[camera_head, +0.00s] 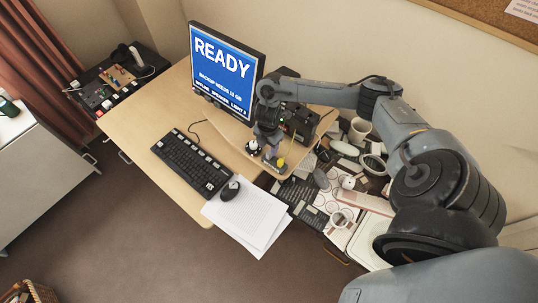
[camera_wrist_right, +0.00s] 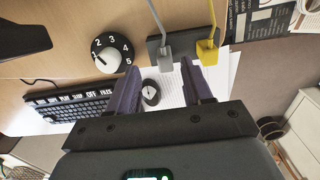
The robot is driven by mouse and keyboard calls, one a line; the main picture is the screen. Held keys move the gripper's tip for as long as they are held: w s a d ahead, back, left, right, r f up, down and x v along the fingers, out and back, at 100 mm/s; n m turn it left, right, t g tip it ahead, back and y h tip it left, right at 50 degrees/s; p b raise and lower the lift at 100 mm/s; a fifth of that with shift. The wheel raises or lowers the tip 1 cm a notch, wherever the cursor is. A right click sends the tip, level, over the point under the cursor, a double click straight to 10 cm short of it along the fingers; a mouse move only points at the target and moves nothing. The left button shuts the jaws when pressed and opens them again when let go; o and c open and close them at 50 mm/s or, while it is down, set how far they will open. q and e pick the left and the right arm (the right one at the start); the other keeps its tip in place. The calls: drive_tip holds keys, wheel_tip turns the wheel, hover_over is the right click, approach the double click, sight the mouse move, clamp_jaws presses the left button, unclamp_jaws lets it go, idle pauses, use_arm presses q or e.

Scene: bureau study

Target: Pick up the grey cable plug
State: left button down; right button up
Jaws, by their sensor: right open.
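The grey cable plug (camera_wrist_right: 166,49) stands on a dark block (camera_wrist_right: 155,46) in the right wrist view, with a grey cable running up from it. A yellow plug (camera_wrist_right: 207,51) stands close on its right, also with its own cable. My right gripper (camera_wrist_right: 159,66) is open, its two dark fingers apart and nothing between them; the grey plug appears beyond the gap. In the head view my right gripper (camera_head: 268,143) reaches down over the desk near the yellow plug (camera_head: 280,163); the grey plug is too small to make out there. My left gripper is not in view.
A numbered dial (camera_wrist_right: 111,53) sits left of the block. The monitor (camera_head: 226,68), keyboard (camera_head: 192,162), mouse (camera_head: 230,190) and papers (camera_head: 252,217) lie to the left and front. Clutter, including a white mug (camera_head: 359,129), crowds the right side.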

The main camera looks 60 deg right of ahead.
sight(269, 152)
drive_tip(key=f, duration=0.3)
drive_tip(key=shift+s+a+f+p, duration=0.2)
drive_tip(key=shift+s+p, duration=0.1)
drive_tip(key=shift+p, duration=0.1)
drive_tip(key=shift+f, duration=0.5)
drive_tip(key=shift+c, duration=0.3)
clamp_jaws()
drive_tip(key=shift+r, duration=0.15)
